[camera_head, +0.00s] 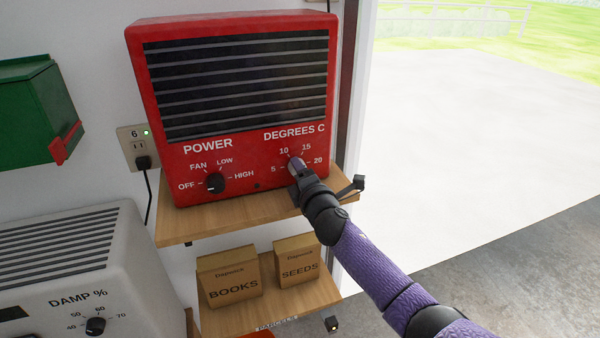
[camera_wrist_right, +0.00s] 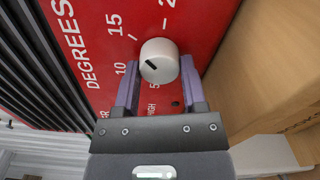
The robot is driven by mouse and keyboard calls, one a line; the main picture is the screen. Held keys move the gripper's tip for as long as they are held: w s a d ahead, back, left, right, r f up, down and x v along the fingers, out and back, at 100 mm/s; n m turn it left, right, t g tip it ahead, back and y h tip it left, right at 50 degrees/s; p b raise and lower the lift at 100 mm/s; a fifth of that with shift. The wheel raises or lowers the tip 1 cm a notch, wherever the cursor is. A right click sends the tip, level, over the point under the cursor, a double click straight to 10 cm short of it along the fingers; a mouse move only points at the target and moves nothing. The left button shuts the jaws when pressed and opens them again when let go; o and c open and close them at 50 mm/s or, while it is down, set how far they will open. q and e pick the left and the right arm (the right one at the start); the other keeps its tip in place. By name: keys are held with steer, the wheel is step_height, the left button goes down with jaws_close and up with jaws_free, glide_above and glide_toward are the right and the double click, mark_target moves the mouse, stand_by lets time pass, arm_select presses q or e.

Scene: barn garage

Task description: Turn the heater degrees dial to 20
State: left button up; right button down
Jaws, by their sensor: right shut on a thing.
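The red heater (camera_head: 234,100) stands on a wooden shelf with its front facing me. Its DEGREES C scale shows 5, 10, 15 and 20. The degrees dial (camera_wrist_right: 160,61) is a pale round knob with a short dark mark on its face. The mark sits on the side toward the 10; I cannot tell its exact reading. My right gripper (camera_wrist_right: 160,85) is shut on this dial, one purple finger on each side. In the head view the right gripper (camera_head: 296,165) hides most of the dial. My left gripper is not in view.
The black POWER dial (camera_head: 215,183) sits left of the degrees dial. The wooden shelf (camera_head: 200,226) carries the heater. Boxes marked BOOKS (camera_head: 229,276) and SEEDS (camera_head: 297,260) stand below. A white DAMP % machine (camera_head: 70,262) is at lower left. An outlet (camera_head: 138,146) is left.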

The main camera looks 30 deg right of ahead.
steer(key=m, duration=0.4)
steer(key=shift+m+p, duration=0.3)
steer(key=shift+p, duration=0.05)
steer(key=shift+m+p, duration=0.45)
steer(key=shift+m, duration=1.85)
steer(key=shift+c, duration=0.7)
jaws_free()
steer(key=shift+r, duration=0.1)
steer(key=p+v, duration=0.3)
steer(key=v, duration=0.7)
